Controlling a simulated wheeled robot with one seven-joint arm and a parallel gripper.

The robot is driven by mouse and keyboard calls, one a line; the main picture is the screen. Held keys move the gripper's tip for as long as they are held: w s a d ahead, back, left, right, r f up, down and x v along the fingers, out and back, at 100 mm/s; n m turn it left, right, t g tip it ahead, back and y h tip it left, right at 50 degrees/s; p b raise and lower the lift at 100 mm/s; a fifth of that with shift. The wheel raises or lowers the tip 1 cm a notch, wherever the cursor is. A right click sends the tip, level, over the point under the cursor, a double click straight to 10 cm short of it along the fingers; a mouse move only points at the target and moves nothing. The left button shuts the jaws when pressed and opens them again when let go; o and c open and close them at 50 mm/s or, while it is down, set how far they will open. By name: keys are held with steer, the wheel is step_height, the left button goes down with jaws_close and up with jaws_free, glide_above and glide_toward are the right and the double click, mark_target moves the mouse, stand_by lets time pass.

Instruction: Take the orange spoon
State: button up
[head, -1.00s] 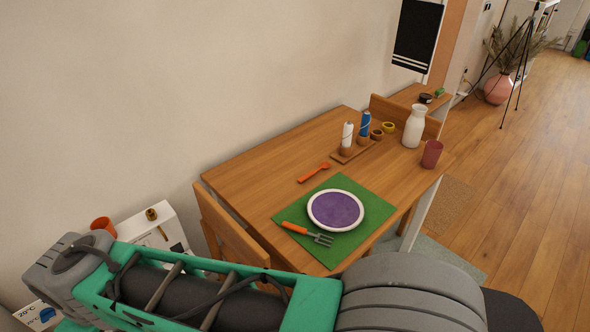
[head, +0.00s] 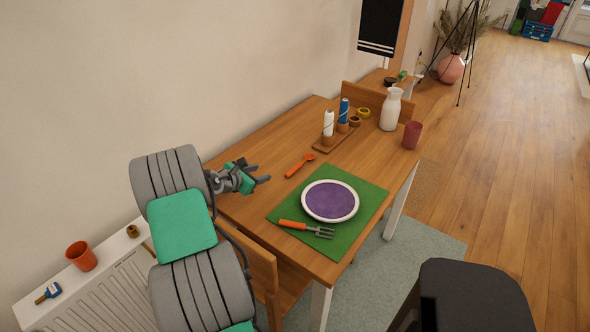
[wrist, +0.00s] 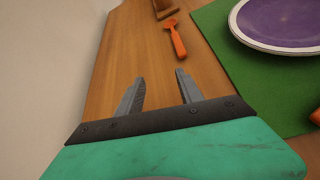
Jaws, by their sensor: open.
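The orange spoon (head: 299,166) lies on the wooden table (head: 240,205), between the wall side and the green mat. In the wrist view the spoon (wrist: 178,40) lies ahead of my fingers and a little to the right, its handle end toward me. My gripper (head: 262,172) is over the table's near left end, to the left of the spoon and apart from it. In the wrist view my gripper (wrist: 157,88) is open, with nothing between its two fingers.
A green mat (head: 372,198) holds a purple plate with a white rim (head: 330,201) and an orange-handled fork (head: 305,228). A wooden holder with spools (head: 335,138), a white bottle (head: 391,110) and a red cup (head: 412,135) stand farther back. A chair (head: 250,258) is at the near end.

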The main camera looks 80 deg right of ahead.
steer(key=n+g, duration=0.2)
glide_toward(292, 170)
steer(key=shift+s+d+f+h, duration=0.3)
steer(key=shift+s+d+h, duration=0.15)
steer(key=shift+d, duration=0.1)
steer(key=x, duration=0.7)
steer(key=shift+d+f, duration=0.1)
steer(key=shift+f, duration=0.2)
steer(key=shift+c, duration=0.3)
jaws_close()
